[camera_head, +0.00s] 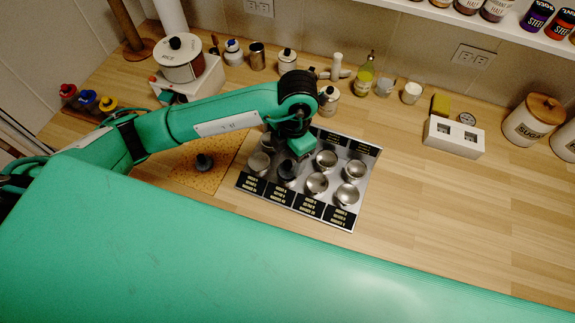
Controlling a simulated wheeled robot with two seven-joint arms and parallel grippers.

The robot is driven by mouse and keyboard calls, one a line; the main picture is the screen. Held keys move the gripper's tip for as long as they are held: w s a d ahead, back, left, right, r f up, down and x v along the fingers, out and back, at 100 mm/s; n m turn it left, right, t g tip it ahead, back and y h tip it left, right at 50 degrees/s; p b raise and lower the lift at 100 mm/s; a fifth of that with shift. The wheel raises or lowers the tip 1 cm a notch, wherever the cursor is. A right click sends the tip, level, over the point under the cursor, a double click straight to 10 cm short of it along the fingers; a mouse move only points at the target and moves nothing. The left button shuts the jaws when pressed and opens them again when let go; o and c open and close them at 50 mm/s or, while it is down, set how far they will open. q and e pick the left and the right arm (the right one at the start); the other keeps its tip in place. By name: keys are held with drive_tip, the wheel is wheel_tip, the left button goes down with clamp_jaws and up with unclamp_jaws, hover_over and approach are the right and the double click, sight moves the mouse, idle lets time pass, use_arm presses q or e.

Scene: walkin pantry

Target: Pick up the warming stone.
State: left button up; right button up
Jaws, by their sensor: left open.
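A metal tray (361,188) with black label strips and several round steel cups (317,182) sits on the wooden counter. A dark, rounded lump (287,168) is in or on one of the left-hand cups. Another small dark object (204,162) sits on a speckled tan mat (190,179) left of the tray. I cannot tell which of these dark objects is the warming stone. My left gripper (303,151) is open and hangs over the back of the tray, close to the dark lump. Its wrist hides part of the back cups. My right gripper is out of view.
A white box with a pot (181,58) stands at the back left. Several jars and bottles, including a yellow-green bottle (364,80), line the wall. A white block with cut-outs (454,137) stands at the right.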

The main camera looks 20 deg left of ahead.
sight(288, 163)
use_arm(q)
wheel_tip(288, 163, down, 4)
drive_tip(key=shift+s+p, duration=0.15)
drive_tip(key=shift+p, duration=1)
drive_tip(key=shift+f, duration=0.3)
drive_tip(key=c, duration=1.2)
drive_tip(key=shift+r, duration=0.5)
wheel_tip(288, 163, up, 7)
drive_tip(key=b, duration=0.3)
drive_tip(key=shift+f, duration=0.15)
wheel_tip(288, 163, up, 12)
drive_tip(key=shift+r+b, duration=0.15)
drive_tip(key=shift+b, duration=0.5)
